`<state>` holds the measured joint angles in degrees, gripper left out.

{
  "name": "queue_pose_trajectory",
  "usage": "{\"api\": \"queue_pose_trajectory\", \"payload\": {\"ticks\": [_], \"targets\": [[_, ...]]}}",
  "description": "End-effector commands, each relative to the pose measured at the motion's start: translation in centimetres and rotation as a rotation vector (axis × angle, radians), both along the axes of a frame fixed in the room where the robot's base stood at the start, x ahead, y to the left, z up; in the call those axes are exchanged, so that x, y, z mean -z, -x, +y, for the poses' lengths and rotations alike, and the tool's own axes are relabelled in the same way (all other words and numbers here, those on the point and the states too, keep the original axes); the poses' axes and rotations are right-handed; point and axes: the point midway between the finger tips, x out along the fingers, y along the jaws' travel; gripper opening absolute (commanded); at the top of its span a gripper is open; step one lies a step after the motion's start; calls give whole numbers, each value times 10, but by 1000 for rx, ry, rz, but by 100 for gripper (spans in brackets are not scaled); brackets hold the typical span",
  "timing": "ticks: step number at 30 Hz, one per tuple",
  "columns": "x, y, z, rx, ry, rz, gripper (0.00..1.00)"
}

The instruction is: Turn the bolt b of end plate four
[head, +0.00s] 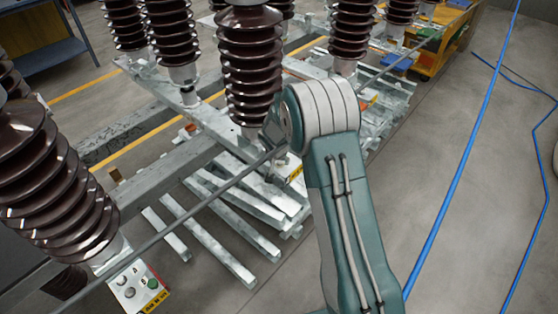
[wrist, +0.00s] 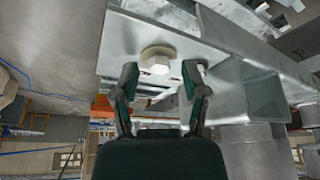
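My gripper (wrist: 160,70) shows in the wrist view with its two dark green fingers spread apart and nothing clamped between them. A pale bolt head (wrist: 155,62) on a round washer shows just beyond and between the fingertips, on a light metal plate (wrist: 118,50). I cannot tell whether a fingertip touches it. No letter or number is readable on this plate, so I cannot confirm that it is bolt b of end plate four. In the head view my arm hides the gripper and this bolt; a yellow label (head: 295,173) shows beside the arm.
A nearer end plate (head: 112,288) with several round fittings and a yellow label sits below a brown insulator (head: 50,180). A grey rod (head: 190,213) crosses the frame. A square steel tube (wrist: 245,95) stands close right of the fingers. Blue hoses (head: 455,190) lie on open floor at right.

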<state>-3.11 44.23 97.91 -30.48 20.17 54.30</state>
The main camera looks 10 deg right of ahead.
Motion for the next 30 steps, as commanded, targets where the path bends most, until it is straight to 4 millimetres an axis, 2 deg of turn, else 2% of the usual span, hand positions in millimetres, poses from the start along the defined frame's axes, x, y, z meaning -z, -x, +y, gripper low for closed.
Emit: {"api": "queue_pose_trajectory", "payload": {"ticks": [1,2,3,17,30], "targets": [[0,0,0,0,0,0,20],[0,0,0,0,0,0,7],[0,0,0,0,0,0,0],[0,0,0,-38,-2,-1,0],[0,0,-1,-247,-2,-2,0]]}}
